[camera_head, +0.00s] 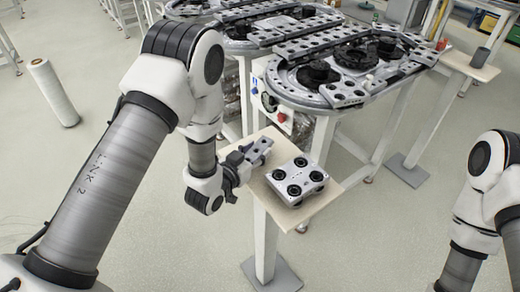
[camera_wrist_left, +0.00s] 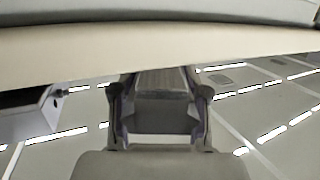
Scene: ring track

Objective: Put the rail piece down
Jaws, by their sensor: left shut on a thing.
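My left gripper (camera_head: 238,166) is at the left edge of a small light wooden table (camera_head: 315,204), shut on one end of a short grey rail piece (camera_head: 259,149). The rail piece points away from the fingers, over the table's back left corner; whether it touches the top cannot be told. In the left wrist view, the two fingers (camera_wrist_left: 160,105) stand on either side of a grey block-like shape (camera_wrist_left: 160,80), probably the rail piece. My right arm shows at the right edge of the head view, but its gripper is out of frame.
A silver plate with several black round wheels (camera_head: 297,182) sits on the small table, right of the rail piece. Behind stands the ring track (camera_head: 345,75) on white legs. A white roll (camera_head: 53,93) stands on the floor at left. A pale surface (camera_wrist_left: 150,50) spans the top of the wrist view.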

